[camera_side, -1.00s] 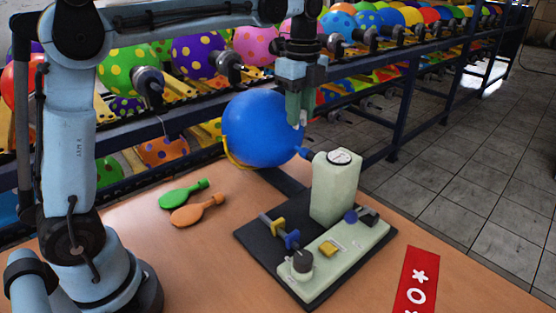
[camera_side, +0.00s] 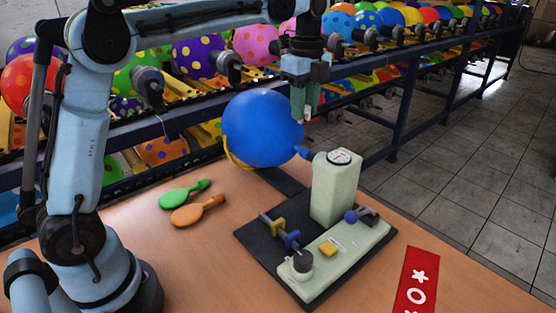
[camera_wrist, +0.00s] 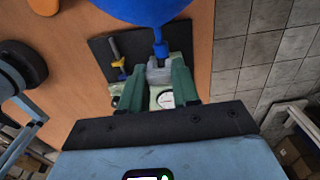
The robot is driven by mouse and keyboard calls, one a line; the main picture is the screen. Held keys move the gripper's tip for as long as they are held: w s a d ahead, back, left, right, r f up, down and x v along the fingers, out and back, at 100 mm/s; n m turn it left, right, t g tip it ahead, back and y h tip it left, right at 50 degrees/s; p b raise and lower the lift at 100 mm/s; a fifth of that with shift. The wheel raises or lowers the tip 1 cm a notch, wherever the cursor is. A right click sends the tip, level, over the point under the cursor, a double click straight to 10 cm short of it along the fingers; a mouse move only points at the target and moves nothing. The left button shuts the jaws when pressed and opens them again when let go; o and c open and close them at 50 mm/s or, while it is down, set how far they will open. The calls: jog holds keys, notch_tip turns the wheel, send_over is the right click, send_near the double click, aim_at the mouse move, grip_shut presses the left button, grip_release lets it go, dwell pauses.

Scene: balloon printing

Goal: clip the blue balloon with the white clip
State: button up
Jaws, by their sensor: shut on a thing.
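The round blue balloon (camera_side: 262,128) sits at the nozzle of the pale green pump, its neck pointing right and down to it. The balloon also shows at the top of the wrist view (camera_wrist: 145,8), with its narrow neck reaching down. My gripper (camera_side: 305,114) is just right of the balloon, above its neck and the pump. In the wrist view my green fingers (camera_wrist: 159,88) are shut on the small whitish clip (camera_wrist: 158,71). The clip appears close to the neck in that view; whether they touch cannot be told. It is barely visible in the side view.
The pump (camera_side: 335,190) stands on a black base (camera_side: 258,243) on the wooden table (camera_side: 200,265). A green and an orange flat balloon (camera_side: 196,210) lie left of it. A red card (camera_side: 415,285) lies at right. Racks of colored balloons stand behind.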

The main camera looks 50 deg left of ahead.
jog(key=shift+a+f, duration=0.15)
jog(key=shift+f, duration=0.65)
jog(key=shift+a+f, duration=0.15)
jog(key=shift+f, duration=0.65)
jog(key=shift+a+f, duration=0.1)
jog(key=shift+f, duration=1.3)
jog(key=shift+f, duration=1.55)
jog(key=o, duration=0.9)
jog(key=shift+r, duration=0.1)
notch_tip(320, 180, up, 9)
jog(key=shift+f, duration=0.1)
